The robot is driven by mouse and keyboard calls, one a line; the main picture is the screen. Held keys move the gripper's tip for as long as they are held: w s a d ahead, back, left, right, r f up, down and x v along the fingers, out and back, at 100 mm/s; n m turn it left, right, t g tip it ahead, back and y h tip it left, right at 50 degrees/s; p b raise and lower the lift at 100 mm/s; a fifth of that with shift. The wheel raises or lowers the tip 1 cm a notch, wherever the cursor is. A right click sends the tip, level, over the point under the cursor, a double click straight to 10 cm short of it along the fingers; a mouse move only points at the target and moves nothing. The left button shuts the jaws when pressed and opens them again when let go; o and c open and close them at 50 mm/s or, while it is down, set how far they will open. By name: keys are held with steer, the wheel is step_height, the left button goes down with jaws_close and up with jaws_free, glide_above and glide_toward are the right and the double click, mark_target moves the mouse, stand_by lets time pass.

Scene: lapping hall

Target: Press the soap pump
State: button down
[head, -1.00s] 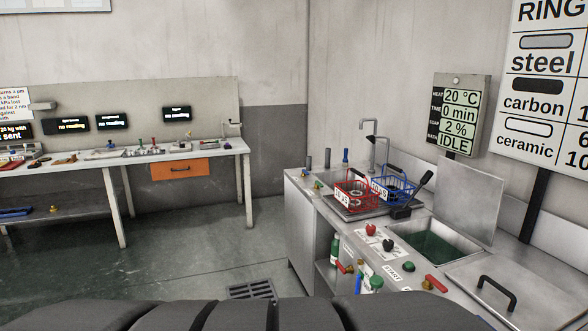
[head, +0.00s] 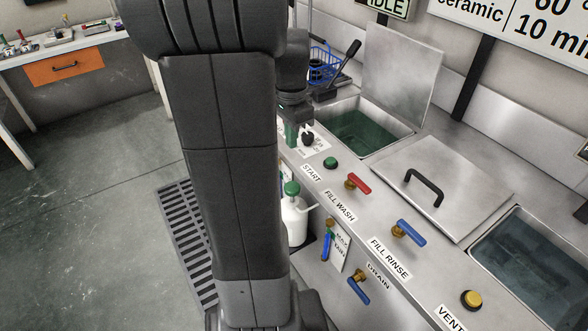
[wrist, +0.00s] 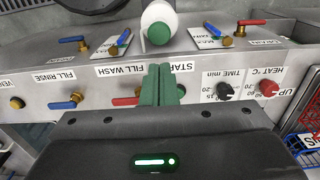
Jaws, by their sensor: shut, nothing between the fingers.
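The soap pump is a white bottle (head: 294,222) with a green pump head (head: 292,188), standing upright low at the front of the steel wash bench, partly hidden behind my arm. In the wrist view the white bottle (wrist: 157,14) shows its green head (wrist: 159,35) just beyond my fingertips. My gripper (head: 291,140) has green fingers, pressed together and empty. In the head view it hangs above the pump, near the bench's front edge. In the wrist view the fingertips (wrist: 160,70) appear apart from the pump head, but the exact gap is unclear.
Beside the pump are a green START button (head: 330,163), a red FILL WASH lever (head: 359,183) and a blue FILL RINSE lever (head: 410,233). A blue drain lever (head: 358,290) sits lower. A floor grate (head: 182,235) and clear floor lie left.

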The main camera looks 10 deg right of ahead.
mark_target(292, 187)
steer(key=shift+s, duration=0.1)
step_height(292, 187, down, 14)
steer(key=shift+f+b, duration=0.1)
steer(key=shift+b, duration=0.25)
stand_by(0.4)
step_height(292, 187, down, 3)
steer(key=shift+r+b, duration=0.1)
steer(key=shift+b, duration=0.95)
steer(key=shift+s+a, duration=0.1)
steer(key=shift+r, duration=0.1)
step_height(292, 187, up, 14)
steer(key=p, duration=0.3)
steer(key=shift+p, duration=0.4)
